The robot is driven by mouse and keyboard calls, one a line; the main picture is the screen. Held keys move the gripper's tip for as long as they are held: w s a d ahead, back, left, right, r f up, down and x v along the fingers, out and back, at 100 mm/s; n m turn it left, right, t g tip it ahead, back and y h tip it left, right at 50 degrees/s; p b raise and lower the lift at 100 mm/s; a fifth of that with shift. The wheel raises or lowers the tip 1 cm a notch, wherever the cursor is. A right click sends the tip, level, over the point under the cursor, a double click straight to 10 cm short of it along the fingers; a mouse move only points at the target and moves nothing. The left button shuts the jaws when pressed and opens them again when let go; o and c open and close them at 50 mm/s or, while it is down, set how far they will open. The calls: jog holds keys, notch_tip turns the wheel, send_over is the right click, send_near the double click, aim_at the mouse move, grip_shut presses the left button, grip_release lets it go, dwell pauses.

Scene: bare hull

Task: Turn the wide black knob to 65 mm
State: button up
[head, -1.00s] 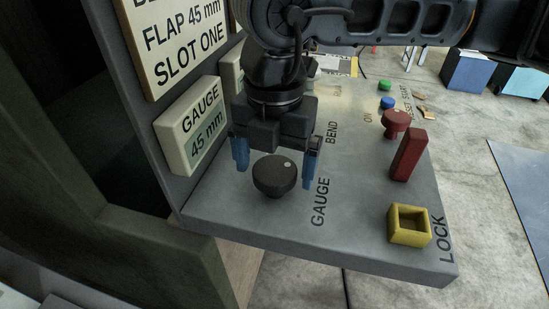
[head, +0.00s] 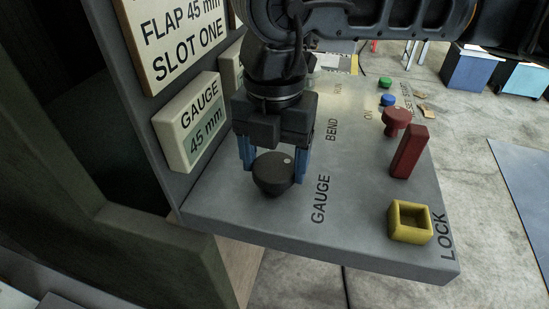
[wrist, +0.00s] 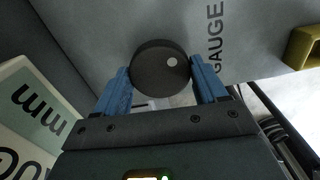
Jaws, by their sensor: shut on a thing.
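The wide black knob (head: 272,175) stands on the grey panel beside the word GAUGE, with a pale dot on its top toward the right. It also shows in the wrist view (wrist: 158,72), its dot at upper right. My gripper (head: 274,164) is over the knob from behind, its blue fingers shut on the knob's two sides. In the wrist view the fingers (wrist: 160,80) touch its left and right edges. The gauge display (head: 191,122) reads 45 mm.
A yellow square socket (head: 410,222) by LOCK, a red lever (head: 408,152) and a red mushroom knob (head: 396,121) stand to the right on the panel. Green (head: 385,82) and blue (head: 387,100) buttons are farther back. The upright sign wall is close on the left.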

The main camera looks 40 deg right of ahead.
jog(key=n+b, duration=0.1)
jog(key=b, duration=0.1)
jog(key=n+b, duration=0.2)
jog(key=b, duration=0.1)
jog(key=shift+f+b, duration=0.35)
jog(key=shift+f, duration=0.05)
jog(key=n+b, duration=0.4)
jog(key=b, duration=0.1)
jog(key=n+b, duration=0.3)
jog(key=b, duration=0.1)
jog(key=shift+r+n, duration=0.15)
jog(key=shift+n, duration=0.15)
jog(key=n+b, duration=0.3)
jog(key=n, duration=0.1)
jog(key=shift+r+b, duration=0.1)
jog(key=shift+b, duration=0.25)
jog(key=n+b, duration=0.2)
jog(key=n, duration=0.3)
jog(key=n+b, duration=0.1)
jog(key=n, duration=0.2)
jog(key=shift+r+n, duration=0.1)
jog(key=shift+n, duration=0.2)
jog(key=n+b, duration=0.1)
jog(key=n, duration=0.3)
jog(key=shift+n, duration=2.1)
jog(key=shift+r, duration=0.1)
